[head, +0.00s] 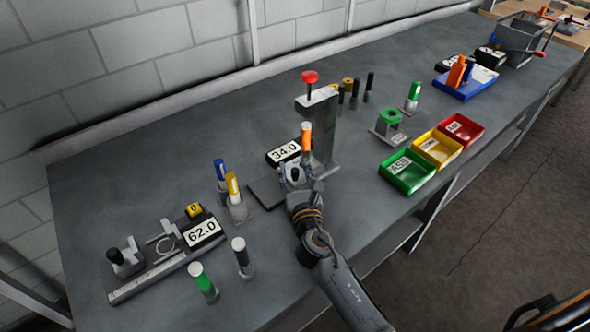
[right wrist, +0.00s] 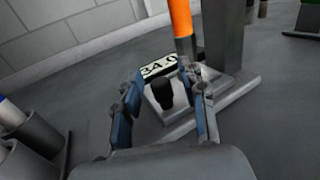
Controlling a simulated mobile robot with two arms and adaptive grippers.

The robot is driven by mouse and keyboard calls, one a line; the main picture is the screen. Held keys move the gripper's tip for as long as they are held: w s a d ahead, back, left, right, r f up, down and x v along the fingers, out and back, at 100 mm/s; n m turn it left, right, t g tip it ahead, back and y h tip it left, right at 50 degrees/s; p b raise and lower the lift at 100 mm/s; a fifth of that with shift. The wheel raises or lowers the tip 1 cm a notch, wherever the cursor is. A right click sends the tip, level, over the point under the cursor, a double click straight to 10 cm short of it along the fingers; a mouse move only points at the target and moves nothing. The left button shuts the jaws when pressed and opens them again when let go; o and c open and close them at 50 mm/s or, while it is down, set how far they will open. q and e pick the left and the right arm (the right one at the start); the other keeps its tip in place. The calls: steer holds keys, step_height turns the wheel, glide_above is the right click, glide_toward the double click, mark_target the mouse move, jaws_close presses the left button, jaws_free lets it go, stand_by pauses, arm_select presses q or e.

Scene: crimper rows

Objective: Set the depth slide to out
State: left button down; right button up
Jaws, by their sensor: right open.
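A press-like station has a grey column (head: 322,130) with a red knob (head: 310,77) on top, an orange-topped cylinder (head: 306,132) at its front and a display (head: 283,152) reading 34.0. At its foot a black knob (right wrist: 163,92) stands on a small light plate (right wrist: 158,108); this looks like the depth slide, but no marking for "out" can be read. My right gripper (head: 293,178) is open over it. In the right wrist view the knob lies between the gripper's two fingers (right wrist: 167,86), with no clear contact. My left gripper is not in view.
A gauge (head: 150,278) with a 62.0 display (head: 202,232) stands at left, near several capped cylinders (head: 203,280). Green (head: 408,183), yellow (head: 437,160) and red (head: 474,128) bins line the front edge at right. Bare bench (head: 130,180) lies at back left.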

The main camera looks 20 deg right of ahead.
mark_target(267, 199)
steer(key=shift+c, duration=0.5)
jaws_close()
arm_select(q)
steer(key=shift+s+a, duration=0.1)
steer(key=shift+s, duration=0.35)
arm_select(e)
steer(key=s+a, duration=0.1)
steer(key=a, duration=0.1)
steer(key=s+a, duration=0.1)
steer(key=a, duration=0.2)
steer(key=s+a+b, duration=0.1)
steer(key=a, duration=0.2)
steer(key=shift+a+f, duration=0.15)
steer(key=shift+f, duration=0.05)
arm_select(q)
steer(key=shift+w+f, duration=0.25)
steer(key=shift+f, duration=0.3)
